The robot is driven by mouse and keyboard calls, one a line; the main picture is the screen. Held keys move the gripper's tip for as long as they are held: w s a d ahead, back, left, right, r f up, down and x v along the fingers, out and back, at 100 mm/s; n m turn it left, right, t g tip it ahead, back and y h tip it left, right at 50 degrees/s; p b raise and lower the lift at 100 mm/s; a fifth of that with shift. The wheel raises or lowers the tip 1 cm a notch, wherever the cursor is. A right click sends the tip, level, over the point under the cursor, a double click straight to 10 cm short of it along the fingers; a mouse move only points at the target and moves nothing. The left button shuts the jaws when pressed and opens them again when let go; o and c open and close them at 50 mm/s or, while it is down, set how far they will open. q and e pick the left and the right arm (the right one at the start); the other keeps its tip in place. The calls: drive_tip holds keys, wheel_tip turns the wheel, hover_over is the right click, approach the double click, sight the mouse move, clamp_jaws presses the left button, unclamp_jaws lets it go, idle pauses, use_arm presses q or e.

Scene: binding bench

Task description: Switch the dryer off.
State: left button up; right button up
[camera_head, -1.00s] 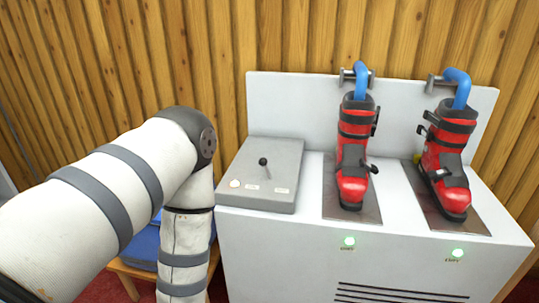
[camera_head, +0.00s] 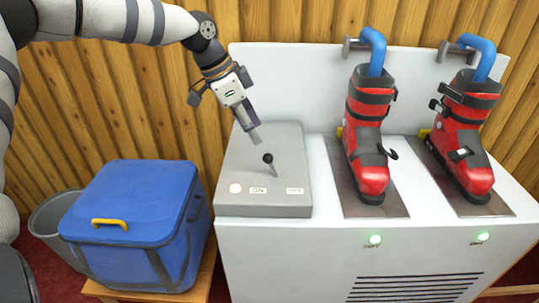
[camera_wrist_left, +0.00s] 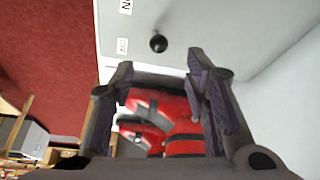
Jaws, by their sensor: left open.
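The dryer is a white cabinet (camera_head: 240,245) with a grey control box (camera_head: 235,160) on its left end. A lever with a black knob (camera_head: 268,158) stands on the box, its knob leaning left of its foot. Two small labels (camera_head: 258,190) lie in front of it, too small to read surely. My left gripper (camera_head: 256,139) hangs over the box, close behind the lever and apart from it. In the left wrist view the fingers (camera_wrist_left: 160,78) are spread and empty, and the knob (camera_wrist_left: 158,43) shows just past their tips. My right gripper is out of sight.
Two red boots (camera_head: 366,125) stand on metal plates, with blue tubes (camera_head: 376,50) in their tops. Two green lamps (camera_head: 375,239) glow on the front. A blue cooler box (camera_head: 125,205) sits on a wooden stool, beside a grey bin (camera_head: 52,215). A wooden wall is behind.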

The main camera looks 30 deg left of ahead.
sight(268, 157)
use_arm(q)
drive_tip(key=b+x, duration=0.1)
drive_tip(key=x, duration=0.9)
drive_tip(key=shift+s+d+f+b, duration=0.1)
drive_tip(key=shift+f+b, duration=0.15)
drive_tip(key=shift+b, duration=0.1)
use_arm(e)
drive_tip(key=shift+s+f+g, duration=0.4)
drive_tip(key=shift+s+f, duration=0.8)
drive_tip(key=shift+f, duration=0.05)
use_arm(q)
drive_tip(key=shift+r, duration=0.1)
clamp_jaws()
